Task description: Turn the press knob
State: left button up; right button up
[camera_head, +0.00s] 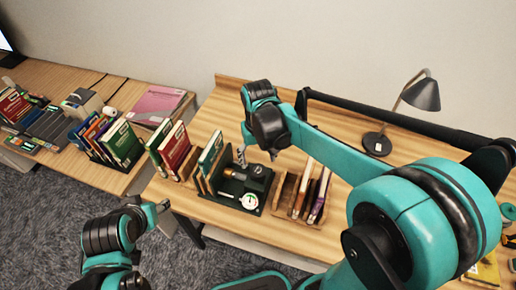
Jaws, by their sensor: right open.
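The press (258,181) is a small dark device on the wooden table, with a brass-coloured cylinder and a round white gauge (249,201) at its front. I cannot clearly tell which small part is its knob. My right gripper (241,159) hangs from the arm reaching over the table and points down at the back left of the press. Its fingers are small and dark, open, with nothing visible between them. I cannot tell whether they touch the press. My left gripper (160,207) is low at the left, in front of the table edge and apart from the press; its fingers are unclear.
Upright books (174,148) stand close left of the press, and a wooden rack of books (311,196) stands close right. A black desk lamp (378,143) is farther right. A second desk at left holds books and a pink folder (157,104). The table behind the press is bare.

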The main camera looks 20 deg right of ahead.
aim_at(258, 170)
notch_tip(258, 170, up, 6)
jog(key=shift+f, duration=0.2)
dwell(0.5)
